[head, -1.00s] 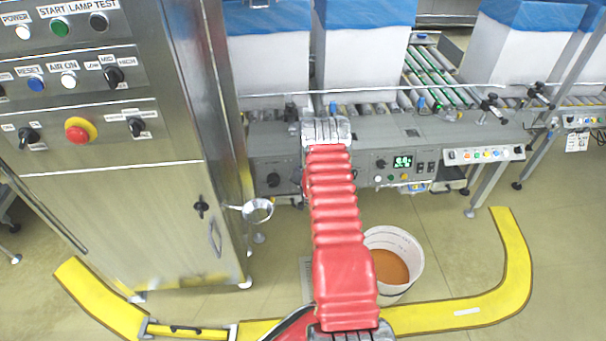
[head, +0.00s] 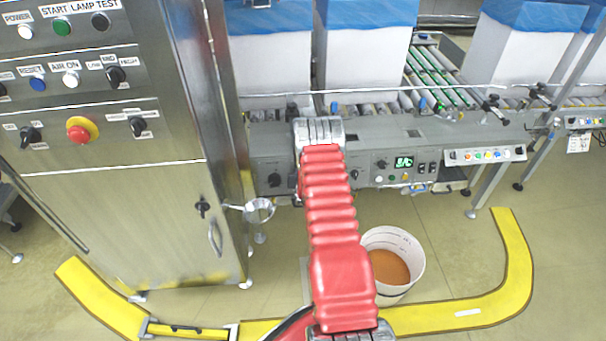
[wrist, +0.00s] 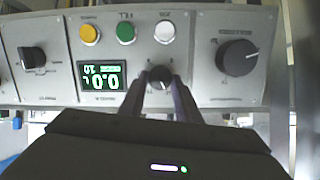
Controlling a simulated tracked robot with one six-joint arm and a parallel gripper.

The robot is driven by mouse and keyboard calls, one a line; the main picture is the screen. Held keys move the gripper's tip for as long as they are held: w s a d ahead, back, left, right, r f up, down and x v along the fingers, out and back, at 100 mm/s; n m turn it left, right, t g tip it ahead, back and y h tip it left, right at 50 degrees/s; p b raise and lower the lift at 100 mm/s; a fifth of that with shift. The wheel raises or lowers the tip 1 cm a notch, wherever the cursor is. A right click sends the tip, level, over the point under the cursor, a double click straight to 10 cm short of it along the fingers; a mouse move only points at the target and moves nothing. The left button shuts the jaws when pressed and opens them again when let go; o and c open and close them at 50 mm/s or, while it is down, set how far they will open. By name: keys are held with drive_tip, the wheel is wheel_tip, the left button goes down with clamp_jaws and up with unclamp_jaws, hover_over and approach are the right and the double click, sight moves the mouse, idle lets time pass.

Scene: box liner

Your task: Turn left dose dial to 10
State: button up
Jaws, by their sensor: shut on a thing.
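In the wrist view the grey panel appears upside down. My gripper (wrist: 162,92) is at a small dark dial (wrist: 160,76) beside the lit display (wrist: 103,77), with its fingers on either side. It is shut on this dial. The display's large digits look like 0.0; its smaller text is hard to read. In the head view my red-sleeved arm reaches to the conveyor's front panel and hides the gripper and this dial. A second unit right of my arm has its own small dial (head: 381,163) and lit display (head: 404,162).
In the wrist view a larger black knob (wrist: 238,57) sits right of the dial, another black knob (wrist: 33,58) at left, and yellow (wrist: 90,35), green (wrist: 126,33) and white (wrist: 165,32) buttons above. A steel cabinet (head: 120,220) stands left; a white bucket (head: 410,285) stands on the floor.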

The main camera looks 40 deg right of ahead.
drive_tip(key=shift+d+r, duration=0.1)
drive_tip(key=o, duration=1)
drive_tip(key=shift+o, duration=0.2)
drive_tip(key=v, duration=1.4)
drive_tip(key=shift+w, duration=0.1)
